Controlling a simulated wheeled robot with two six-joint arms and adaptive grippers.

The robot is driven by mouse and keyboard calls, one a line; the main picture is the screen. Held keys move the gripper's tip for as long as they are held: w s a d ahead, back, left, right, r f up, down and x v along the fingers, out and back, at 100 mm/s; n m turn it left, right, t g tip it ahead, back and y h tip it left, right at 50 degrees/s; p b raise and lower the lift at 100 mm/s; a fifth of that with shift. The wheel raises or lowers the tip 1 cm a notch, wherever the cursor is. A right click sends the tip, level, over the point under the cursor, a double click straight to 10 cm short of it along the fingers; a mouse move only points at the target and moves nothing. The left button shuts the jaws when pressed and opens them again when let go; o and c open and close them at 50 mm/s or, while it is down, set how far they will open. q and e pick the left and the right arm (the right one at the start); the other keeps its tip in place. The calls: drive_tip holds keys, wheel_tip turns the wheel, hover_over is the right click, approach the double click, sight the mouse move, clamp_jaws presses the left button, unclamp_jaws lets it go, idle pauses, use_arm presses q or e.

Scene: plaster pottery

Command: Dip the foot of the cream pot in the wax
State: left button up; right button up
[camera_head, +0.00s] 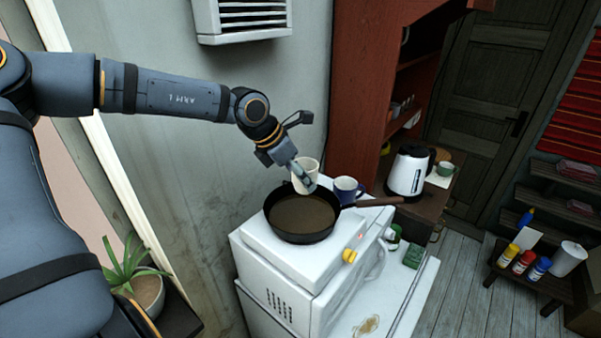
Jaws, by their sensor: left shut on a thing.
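The cream pot (307,168) is a small pale cup-shaped vessel at the far side of the dark pan. My left gripper (300,176) is shut on the cream pot and covers part of its near left side. The pot is close to upright, over or just behind the pan's far rim; its foot is partly hidden, so I cannot tell whether it touches anything. The wax is the brown liquid (303,213) in the black pan (269,226), which sits on the white hotplate (279,246). My right gripper is not in view.
The pan's handle (372,203) points right. A potted plant (144,290) is at the lower left.

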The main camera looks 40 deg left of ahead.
sight(300, 191)
use_arm(q)
drive_tip(key=shift+s+f, duration=0.1)
drive_tip(key=shift+f, duration=0.45)
drive_tip(key=f+b, duration=0.1)
drive_tip(key=f, duration=0.1)
drive_tip(key=w+f+b, duration=0.1)
drive_tip(key=f+b, duration=0.1)
drive_tip(key=shift+a+f, duration=0.15)
drive_tip(key=shift+a, duration=0.05)
drive_tip(key=f+b, duration=0.2)
drive_tip(key=b, duration=0.1)
drive_tip(key=shift+s+d+f, duration=0.1)
drive_tip(key=shift+s+f, duration=0.1)
drive_tip(key=shift+s, duration=0.05)
drive_tip(key=shift+w+f+b, duration=0.1)
drive_tip(key=shift+f+b, duration=0.4)
drive_tip(key=shift+b, duration=0.05)
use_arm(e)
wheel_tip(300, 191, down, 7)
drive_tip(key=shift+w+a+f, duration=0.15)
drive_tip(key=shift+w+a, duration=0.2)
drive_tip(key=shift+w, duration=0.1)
use_arm(q)
drive_tip(key=shift+r, duration=0.1)
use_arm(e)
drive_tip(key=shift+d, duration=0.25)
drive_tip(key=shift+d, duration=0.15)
